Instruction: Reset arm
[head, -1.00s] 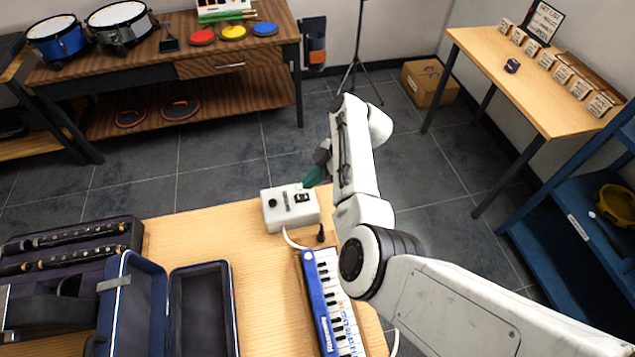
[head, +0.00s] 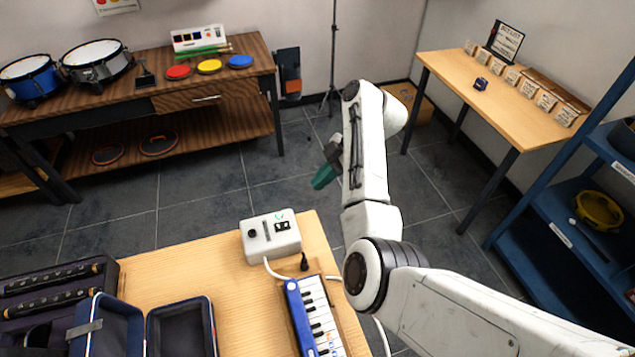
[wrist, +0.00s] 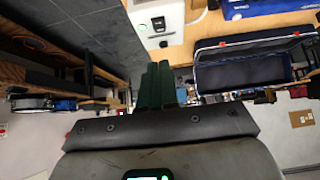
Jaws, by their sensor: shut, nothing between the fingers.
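My gripper (head: 324,177) has dark green fingers and hangs at the end of my white arm, right of and above the white box in the head view. Its fingers are shut and empty. In the wrist view the green fingers (wrist: 158,86) lie side by side. The white box (head: 270,236) with dark sockets and a switch stands at the far edge of the near table (head: 185,262). The gripper appears apart from it. The box also shows in the wrist view (wrist: 160,22).
A blue keyboard (head: 314,318) lies in front of the box, with a cable and black plug (head: 304,262) nearby. An open blue case (head: 183,328) is at left. A drum table (head: 150,105), a right table (head: 490,98) and a blue shelf (head: 560,215) stand around clear floor.

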